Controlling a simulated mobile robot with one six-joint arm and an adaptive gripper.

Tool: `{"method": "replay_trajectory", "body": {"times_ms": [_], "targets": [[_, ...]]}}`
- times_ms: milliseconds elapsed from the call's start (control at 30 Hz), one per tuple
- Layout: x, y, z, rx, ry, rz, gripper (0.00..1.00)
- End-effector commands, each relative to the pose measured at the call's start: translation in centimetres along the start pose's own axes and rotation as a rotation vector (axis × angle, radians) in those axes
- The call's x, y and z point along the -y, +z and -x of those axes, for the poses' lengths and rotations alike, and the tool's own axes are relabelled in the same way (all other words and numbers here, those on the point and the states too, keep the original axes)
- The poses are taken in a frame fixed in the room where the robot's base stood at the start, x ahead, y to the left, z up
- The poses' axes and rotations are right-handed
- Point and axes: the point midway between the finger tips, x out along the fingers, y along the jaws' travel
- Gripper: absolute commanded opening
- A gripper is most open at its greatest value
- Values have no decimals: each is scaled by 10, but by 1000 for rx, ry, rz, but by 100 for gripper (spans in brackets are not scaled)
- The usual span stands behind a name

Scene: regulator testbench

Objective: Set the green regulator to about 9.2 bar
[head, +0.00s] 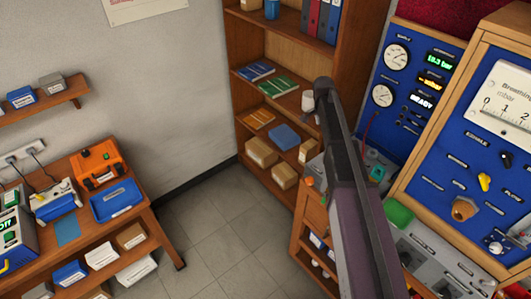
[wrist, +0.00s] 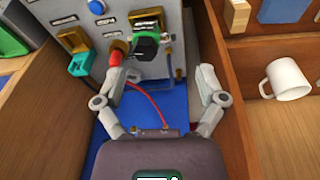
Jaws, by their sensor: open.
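In the wrist view, a green regulator (wrist: 149,32) with a dark body stands on a grey unit, just beyond my fingertips. My gripper (wrist: 161,78) is open, with one finger on each side below the regulator and nothing between the fingers. It appears apart from the regulator. In the head view, my arm hides the gripper and I cannot make out the regulator. The blue panel has an upper dial gauge (head: 396,57) and a lower dial gauge (head: 382,95). A green bar display (head: 439,60) and an orange bar display (head: 431,83) sit beside them; their digits are too small to read surely.
A red fitting (wrist: 117,50) sits close to my left finger, with a red hose (wrist: 145,97) below. A teal connector (wrist: 82,63) is farther left. A white mug (wrist: 287,79) stands on wood at right. A wooden wall (wrist: 218,60) runs close to my right finger.

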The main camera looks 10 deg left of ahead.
Motion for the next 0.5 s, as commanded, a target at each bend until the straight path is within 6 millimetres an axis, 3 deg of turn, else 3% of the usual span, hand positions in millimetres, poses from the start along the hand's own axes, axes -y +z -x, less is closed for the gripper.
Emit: {"method": "replay_trajectory", "body": {"times_ms": [500], "targets": [[22, 57, -13, -125, 38, 443, 90]]}}
